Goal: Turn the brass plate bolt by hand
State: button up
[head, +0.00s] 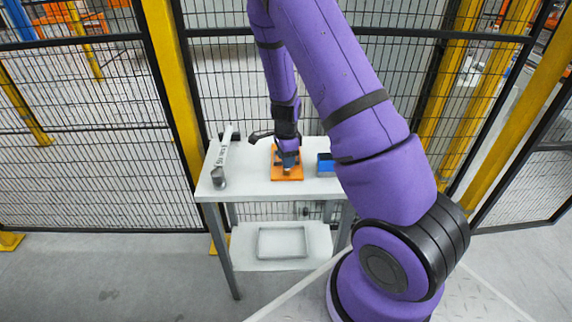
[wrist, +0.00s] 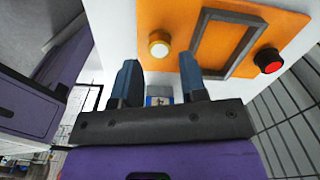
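An orange plate (head: 287,177) lies on the white table, below my gripper (head: 287,165) in the head view. In the wrist view the orange plate (wrist: 215,20) carries a round brass-coloured head with a pale top (wrist: 158,45), which looks like the brass bolt. My gripper (wrist: 157,58) is open, its two dark blue fingers apart. The brass head shows just beyond the fingertips, between them in the picture; I cannot tell whether they touch it. In the head view my gripper hides the bolt.
The plate also bears a dark rectangular frame (wrist: 222,42) and a red-topped knob (wrist: 268,61). A long grey tool (head: 224,157) lies at the table's left. Mesh fencing and yellow posts (head: 172,80) stand behind.

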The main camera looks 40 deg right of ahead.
notch_tip(320, 180, up, 8)
dwell(0.8)
jog(key=s+a+r+n+t+y, duration=0.1)
jog(key=s+a+r+n, duration=0.2)
jog(key=r, duration=0.4)
jog(key=s+a+r+n+t, duration=0.1)
jog(key=s+a+r+n, duration=0.25)
jog(key=r, duration=0.35)
jog(key=s+a+r+n+y, duration=0.1)
jog(key=s+a+r+n, duration=0.1)
jog(key=a+r+n, duration=0.3)
jog(key=s+r+n+t+h, duration=0.1)
jog(key=s+r+n, duration=0.4)
jog(key=s, duration=0.4)
jog(key=s+a+r+n+t+h, duration=0.1)
jog(key=s+r+n+t, duration=0.1)
jog(key=s+r+n, duration=0.3)
jog(key=s+r, duration=0.1)
jog(key=s, duration=0.3)
jog(key=shift+s+a+r, duration=0.15)
jog(key=shift+a+r, duration=0.05)
jog(key=shift+r, duration=0.15)
